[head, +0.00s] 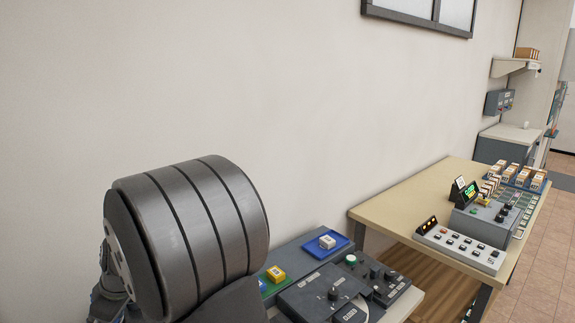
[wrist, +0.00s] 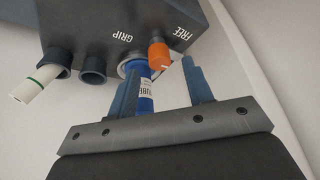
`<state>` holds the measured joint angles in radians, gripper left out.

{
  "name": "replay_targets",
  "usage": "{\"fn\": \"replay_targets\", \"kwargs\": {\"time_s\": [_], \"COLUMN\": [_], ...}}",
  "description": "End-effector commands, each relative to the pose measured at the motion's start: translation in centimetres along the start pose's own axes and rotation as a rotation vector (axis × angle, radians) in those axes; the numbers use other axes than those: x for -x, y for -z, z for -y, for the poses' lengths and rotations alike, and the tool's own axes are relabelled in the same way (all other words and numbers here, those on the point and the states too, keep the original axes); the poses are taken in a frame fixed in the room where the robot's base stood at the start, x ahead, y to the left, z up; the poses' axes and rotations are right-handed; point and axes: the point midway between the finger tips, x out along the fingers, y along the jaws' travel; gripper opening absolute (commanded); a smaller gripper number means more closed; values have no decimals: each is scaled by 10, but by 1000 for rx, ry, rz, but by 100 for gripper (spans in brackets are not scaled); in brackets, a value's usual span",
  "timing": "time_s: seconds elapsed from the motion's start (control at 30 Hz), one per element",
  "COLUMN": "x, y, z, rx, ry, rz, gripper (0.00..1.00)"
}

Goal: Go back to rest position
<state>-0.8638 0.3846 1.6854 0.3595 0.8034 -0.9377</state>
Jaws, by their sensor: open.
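In the wrist view my gripper (wrist: 161,70) is open, with its two blue-grey fingers apart. A blue tube with a white label (wrist: 145,96) lies between the fingers, nearer the left one. Its far end meets a ring socket beneath the word GRIP on a dark grey box (wrist: 105,28). Whether a finger touches the tube I cannot tell. In the head view my gripper is not visible; a large dark grey part of my arm fills the lower left.
The box also bears an orange-tipped piece (wrist: 159,55) beside FREE and a white tube with a green band (wrist: 42,82). In the head view, a grey control panel (head: 318,295), a blue tray (head: 312,247) and a wooden table (head: 385,212) with consoles stand right.

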Motion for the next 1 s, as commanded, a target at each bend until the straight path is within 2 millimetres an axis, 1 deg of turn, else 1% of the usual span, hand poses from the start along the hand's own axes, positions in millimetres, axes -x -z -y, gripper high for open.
{"fn": "replay_targets", "kwargs": {"time_s": [0.03, 0.1, 0.23, 0.33, 0.67, 0.77, 0.87, 1.0], "x": [-7, -15, -23, -26, -25, -20, -10, 15], "y": [0, 0, 0, 0, 0, 0, 1, 1], "z": [0, 0, 0, 0, 0, 0, -1, -1], "rx": [0, 0, 1, 1, -2, 0, 0, 1], "ry": [2, 1, 0, -1, -2, -2, -2, -3], "rz": [2, 2, 1, 0, 0, -1, -2, -4], "gripper": [47, 47, 47, 47, 47, 47, 47, 47]}}
